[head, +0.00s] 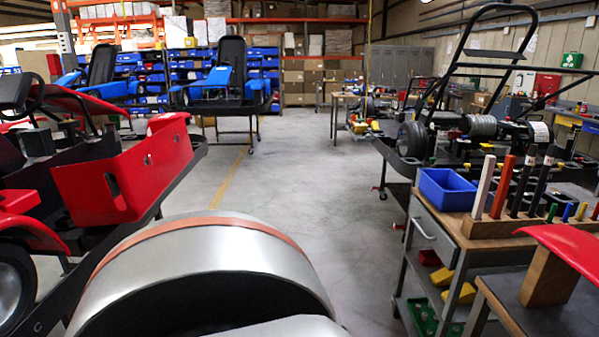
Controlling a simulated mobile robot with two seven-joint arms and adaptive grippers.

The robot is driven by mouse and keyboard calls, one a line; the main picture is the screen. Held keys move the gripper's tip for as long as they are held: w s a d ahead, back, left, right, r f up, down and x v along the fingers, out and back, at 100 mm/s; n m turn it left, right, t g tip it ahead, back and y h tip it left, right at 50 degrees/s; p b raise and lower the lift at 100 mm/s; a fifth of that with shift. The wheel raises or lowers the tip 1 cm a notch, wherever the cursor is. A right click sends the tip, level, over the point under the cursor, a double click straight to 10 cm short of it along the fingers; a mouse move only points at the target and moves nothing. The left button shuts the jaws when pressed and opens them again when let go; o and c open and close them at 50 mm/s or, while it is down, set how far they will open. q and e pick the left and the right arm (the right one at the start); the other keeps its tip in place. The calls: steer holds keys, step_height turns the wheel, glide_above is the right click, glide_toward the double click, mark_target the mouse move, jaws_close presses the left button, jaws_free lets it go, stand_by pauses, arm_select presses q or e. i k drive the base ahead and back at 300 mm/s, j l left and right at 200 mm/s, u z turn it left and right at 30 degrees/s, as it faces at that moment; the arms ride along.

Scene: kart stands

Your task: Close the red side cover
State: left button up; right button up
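A red side cover (118,182) is on the near side of the kart (160,205) at the left. It is a broad red panel with dark cut-outs, and a taller red end piece rises at its far end. Its outer face is turned toward the aisle. A dark gap shows between it and the kart's inner parts. I cannot tell its hinge or how far open it stands. Neither gripper is in view, and nothing is seen touching the cover.
A workbench cart (432,228) with a blue bin (447,189) and upright tools stands at the right. A red part (570,247) rests on a block at lower right. Grey floor (290,175) between kart and cart is clear. Blue karts stand behind.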

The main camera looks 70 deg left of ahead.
mark_target(84, 188)
steer(key=u, duration=3.6)
steer(key=i+l+u, duration=0.25)
steer(key=i+l, duration=0.2)
steer(key=l, duration=0.15)
